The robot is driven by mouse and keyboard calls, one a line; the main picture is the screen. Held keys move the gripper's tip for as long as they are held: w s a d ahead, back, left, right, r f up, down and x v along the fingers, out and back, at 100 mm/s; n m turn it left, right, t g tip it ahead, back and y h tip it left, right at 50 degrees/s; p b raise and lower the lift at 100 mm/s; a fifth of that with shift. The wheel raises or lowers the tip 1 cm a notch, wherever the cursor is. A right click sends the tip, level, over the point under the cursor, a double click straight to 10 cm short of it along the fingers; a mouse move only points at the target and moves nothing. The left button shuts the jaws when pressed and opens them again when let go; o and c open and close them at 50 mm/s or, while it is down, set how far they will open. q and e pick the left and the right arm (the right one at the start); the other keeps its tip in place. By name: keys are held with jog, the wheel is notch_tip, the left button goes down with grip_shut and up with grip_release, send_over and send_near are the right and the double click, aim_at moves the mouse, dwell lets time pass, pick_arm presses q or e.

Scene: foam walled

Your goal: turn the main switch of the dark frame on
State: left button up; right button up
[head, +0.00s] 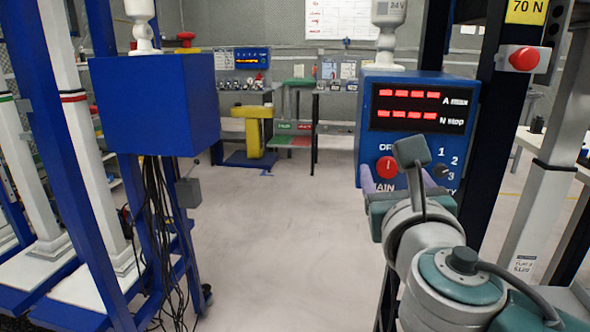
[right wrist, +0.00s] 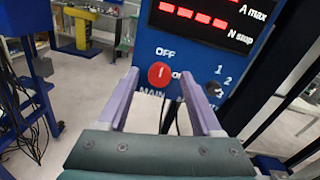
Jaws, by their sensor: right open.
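The main switch is a round red knob (head: 386,167) low on the front of a blue control box (head: 365,118), on the dark frame (head: 489,120). In the right wrist view the knob (right wrist: 160,75) shows between my finger ends, with OFF above it, ON at its right and MAIN below. A short light mark on it looks nearly upright, toward OFF. My right gripper (right wrist: 158,80) is open and empty, with purple fingers on either side of the knob in the picture. I cannot tell whether they touch it. In the head view my wrist hides part of the panel. My left gripper is out of view.
A black selector knob (head: 441,171) marked 1, 2, 3 sits right of the main switch. Red digits glow on the display (head: 420,106) above. A red push button (head: 524,59) is on the dark post. A blue box (head: 155,104) with hanging cables stands left. The floor between is clear.

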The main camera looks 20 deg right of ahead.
jog(key=shift+c, duration=0.2)
grip_shut()
dwell(0.3)
